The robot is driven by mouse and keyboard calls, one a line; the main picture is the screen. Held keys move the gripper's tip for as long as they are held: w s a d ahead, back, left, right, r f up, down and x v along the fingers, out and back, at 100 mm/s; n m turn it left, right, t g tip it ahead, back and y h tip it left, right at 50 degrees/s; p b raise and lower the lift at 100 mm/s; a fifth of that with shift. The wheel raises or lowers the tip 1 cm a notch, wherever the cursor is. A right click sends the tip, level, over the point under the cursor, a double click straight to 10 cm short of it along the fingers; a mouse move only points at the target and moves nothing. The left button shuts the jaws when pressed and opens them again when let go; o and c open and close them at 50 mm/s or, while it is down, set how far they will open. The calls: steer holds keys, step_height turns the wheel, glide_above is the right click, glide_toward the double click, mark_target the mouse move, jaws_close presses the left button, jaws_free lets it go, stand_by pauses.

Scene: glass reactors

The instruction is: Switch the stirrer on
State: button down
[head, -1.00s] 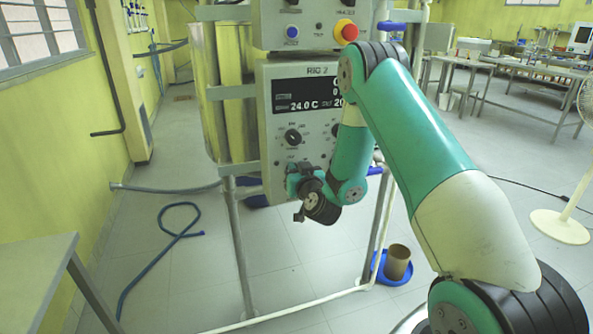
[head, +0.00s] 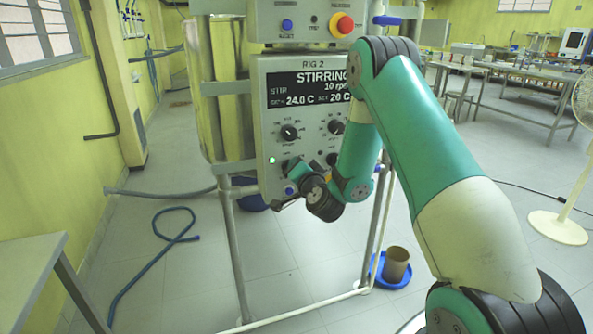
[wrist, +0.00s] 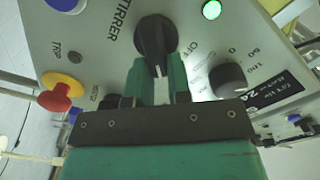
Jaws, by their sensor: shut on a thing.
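The rig's grey control panel (head: 262,130) stands upright in the head view, and its display (head: 308,88) reads STIRRING, 10 rpm. A green lamp (head: 272,160) glows on the panel; the lit lamp also shows in the wrist view (wrist: 212,10). The black stirrer knob (wrist: 155,40) sits beside the word STIRRER in the wrist view. My gripper (wrist: 159,70) has its two green fingers on either side of this knob, shut on it. In the head view my wrist hides most of the gripper and the knob.
A red stop button on a yellow collar (head: 343,23) and a blue button (head: 287,25) sit on the upper box. Other dark knobs (head: 289,132) are close by. A blue hose (head: 150,255) lies on the floor at left, and a brown pot (head: 396,264) stands below.

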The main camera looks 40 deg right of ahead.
steer(key=shift+s+d+f+m+b, duration=0.1)
steer(key=shift+f+m+b, duration=0.05)
steer(key=shift+m, duration=0.4)
steer(key=shift+d+f+m+b, duration=0.1)
steer(key=shift+m+b, duration=0.05)
steer(key=shift+m, duration=0.4)
steer(key=c, duration=1.1)
jaws_free()
steer(key=shift+o, duration=0.2)
steer(key=shift+a, duration=0.1)
